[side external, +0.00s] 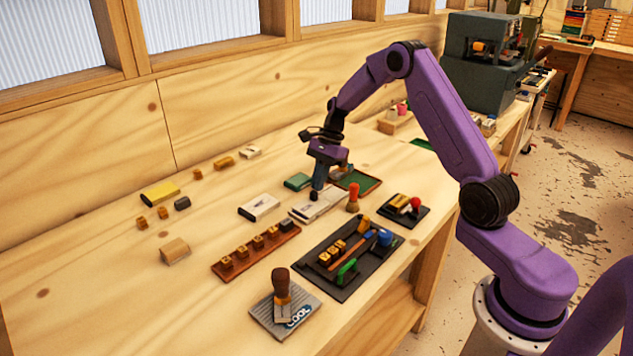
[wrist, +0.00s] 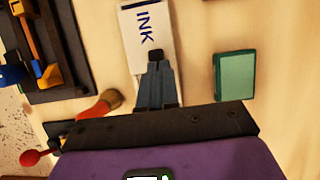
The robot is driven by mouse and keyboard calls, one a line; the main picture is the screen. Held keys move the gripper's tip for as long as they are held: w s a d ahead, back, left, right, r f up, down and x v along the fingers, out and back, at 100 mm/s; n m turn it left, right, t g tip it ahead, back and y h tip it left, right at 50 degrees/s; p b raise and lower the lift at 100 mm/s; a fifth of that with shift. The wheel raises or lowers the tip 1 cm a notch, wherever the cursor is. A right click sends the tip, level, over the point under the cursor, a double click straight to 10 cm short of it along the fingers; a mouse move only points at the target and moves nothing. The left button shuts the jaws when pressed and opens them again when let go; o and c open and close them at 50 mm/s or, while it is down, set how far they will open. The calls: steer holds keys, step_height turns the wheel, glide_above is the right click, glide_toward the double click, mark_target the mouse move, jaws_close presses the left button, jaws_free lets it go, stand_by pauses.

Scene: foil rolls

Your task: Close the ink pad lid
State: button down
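The ink pad (side external: 313,208) is a white and grey box lying on the bench, partly hidden by my gripper in the side view. In the wrist view its white panel marked INK (wrist: 143,30) lies ahead of my fingers. I cannot tell how far its lid stands from closed. My gripper (side external: 317,187) points down over the ink pad, and its fingers are together. In the wrist view the gripper's dark fingertips (wrist: 155,56) overlap the near end of the white panel. I see nothing between the fingers, and contact with the panel is unclear.
A green block (side external: 297,181) lies behind the ink pad, and a green-bottomed tray (side external: 374,185) sits to its right. A red-handled stamp (side external: 353,197) stands close on the right. A black tray of tools (side external: 335,291) lies in front. The bench is clearer at far left.

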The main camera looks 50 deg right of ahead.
steer(key=d, duration=0.2)
steer(key=shift+s+d+f, duration=0.1)
steer(key=shift+d+f, duration=0.05)
steer(key=shift+d, duration=0.15)
steer(key=d+r, duration=0.9)
steer(key=r, duration=0.1)
steer(key=x, duration=1)
steer(key=shift+a+f, duration=0.1)
steer(key=shift+f, duration=0.2)
steer(key=shift+a+r, duration=0.15)
steer(key=shift+a, duration=1.8)
